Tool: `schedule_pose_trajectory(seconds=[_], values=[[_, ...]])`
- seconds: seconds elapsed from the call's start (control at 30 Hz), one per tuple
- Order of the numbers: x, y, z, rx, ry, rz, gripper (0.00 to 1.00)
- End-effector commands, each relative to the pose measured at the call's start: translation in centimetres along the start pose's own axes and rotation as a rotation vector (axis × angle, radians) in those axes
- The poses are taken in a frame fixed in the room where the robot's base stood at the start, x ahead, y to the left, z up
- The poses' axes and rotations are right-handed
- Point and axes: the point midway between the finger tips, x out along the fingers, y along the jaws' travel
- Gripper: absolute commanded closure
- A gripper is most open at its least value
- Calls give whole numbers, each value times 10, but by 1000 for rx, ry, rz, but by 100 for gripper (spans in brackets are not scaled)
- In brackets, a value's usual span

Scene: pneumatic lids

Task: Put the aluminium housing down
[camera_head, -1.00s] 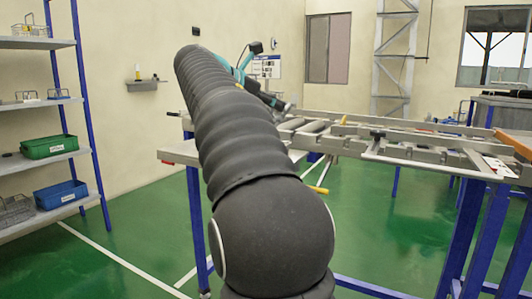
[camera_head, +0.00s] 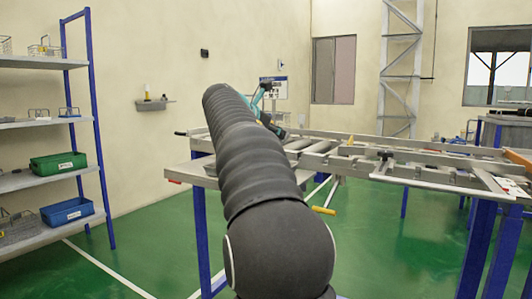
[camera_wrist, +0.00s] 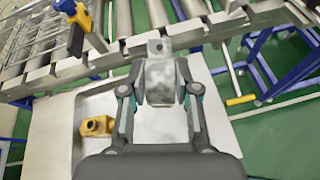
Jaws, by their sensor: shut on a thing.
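In the wrist view the aluminium housing (camera_wrist: 160,82) is a small grey block with a lug with a hole at its top end. My gripper (camera_wrist: 160,90) is shut on it, one finger on each side. The housing is over the far edge of a pale grey table (camera_wrist: 60,150), close to the roller conveyor's rail; I cannot tell whether it touches the surface. In the head view my own arm hides most of the gripper and the housing.
The roller conveyor (camera_head: 420,165) runs along the table (camera_head: 185,172). Shelves with a green bin (camera_head: 58,163) and blue bin (camera_head: 67,211) stand at left.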

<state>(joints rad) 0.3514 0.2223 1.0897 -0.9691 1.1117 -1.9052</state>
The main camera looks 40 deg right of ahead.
Motion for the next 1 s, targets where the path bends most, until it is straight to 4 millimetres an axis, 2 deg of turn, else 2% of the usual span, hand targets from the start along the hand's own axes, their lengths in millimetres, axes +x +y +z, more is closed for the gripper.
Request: schedule_pose_trajectory(seconds=[0.1, 0.2, 0.53, 0.97, 1.0], values=[[-2, 12, -12, 0, -1, 2, 100], [-2, 16, -17, 0, -1, 1, 100], [12, 10, -51, 0, -1, 0, 100], [14, 9, -56, 1, -2, 0, 100], [14, 9, -56, 1, -1, 0, 62]])
